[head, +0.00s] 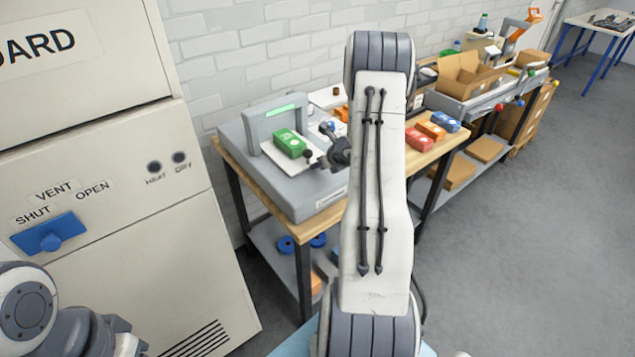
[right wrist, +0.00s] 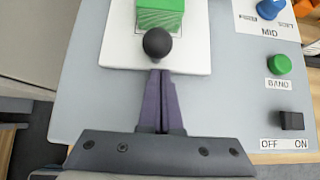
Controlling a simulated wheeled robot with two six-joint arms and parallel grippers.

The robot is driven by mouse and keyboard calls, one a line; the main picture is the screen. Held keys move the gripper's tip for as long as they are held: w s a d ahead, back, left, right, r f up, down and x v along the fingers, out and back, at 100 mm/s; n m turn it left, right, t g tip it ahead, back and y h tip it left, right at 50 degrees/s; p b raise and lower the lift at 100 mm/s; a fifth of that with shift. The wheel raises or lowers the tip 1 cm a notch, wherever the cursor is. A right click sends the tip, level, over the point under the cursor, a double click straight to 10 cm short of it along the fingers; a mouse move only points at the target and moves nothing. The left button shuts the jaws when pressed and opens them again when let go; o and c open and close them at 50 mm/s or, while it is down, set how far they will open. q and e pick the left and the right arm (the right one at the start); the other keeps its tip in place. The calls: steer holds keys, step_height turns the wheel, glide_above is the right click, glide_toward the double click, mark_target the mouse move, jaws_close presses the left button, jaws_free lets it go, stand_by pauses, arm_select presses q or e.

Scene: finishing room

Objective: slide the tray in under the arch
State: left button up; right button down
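The white tray (head: 283,160) lies on the grey machine (head: 310,195), at the near side of the arch (head: 275,112), which has a lit green strip. A green box (head: 291,143) sits on the tray. A black ball knob (head: 307,154) stands at the tray's near end. In the right wrist view, the knob (right wrist: 157,43) is just ahead of my right gripper's fingertips (right wrist: 158,73), with the tray (right wrist: 190,55) and green box (right wrist: 160,15) beyond. My right gripper (head: 324,162) is shut, with nothing visible between its fingers. My left gripper is out of view.
The machine stands on a wooden-topped bench (head: 255,185), with orange and blue boxes (head: 431,130) on its right. A tall cabinet (head: 120,170) is close on the left. The wrist view shows a green button (right wrist: 279,64) and a black switch (right wrist: 291,121) right of the fingers.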

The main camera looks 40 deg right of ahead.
mark_target(310, 161)
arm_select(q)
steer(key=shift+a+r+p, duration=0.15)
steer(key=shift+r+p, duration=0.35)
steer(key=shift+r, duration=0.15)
arm_select(e)
steer(key=w, duration=0.6)
steer(key=shift+w+d, duration=0.25)
steer(key=shift+w, duration=0.05)
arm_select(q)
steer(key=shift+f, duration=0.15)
arm_select(e)
steer(key=shift+s+f+b, duration=0.15)
steer(key=shift+s+b, duration=0.05)
steer(key=shift+b, duration=0.2)
steer(key=s+b, duration=0.2)
steer(key=s, duration=0.1)
steer(key=shift+a+f, duration=0.15)
steer(key=shift+a, duration=0.05)
steer(key=v, duration=1)
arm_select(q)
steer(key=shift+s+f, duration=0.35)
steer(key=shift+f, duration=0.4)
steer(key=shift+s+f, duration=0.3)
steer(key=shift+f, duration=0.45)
arm_select(e)
steer(key=shift+s+r, duration=0.25)
steer(key=shift+s, duration=0.1)
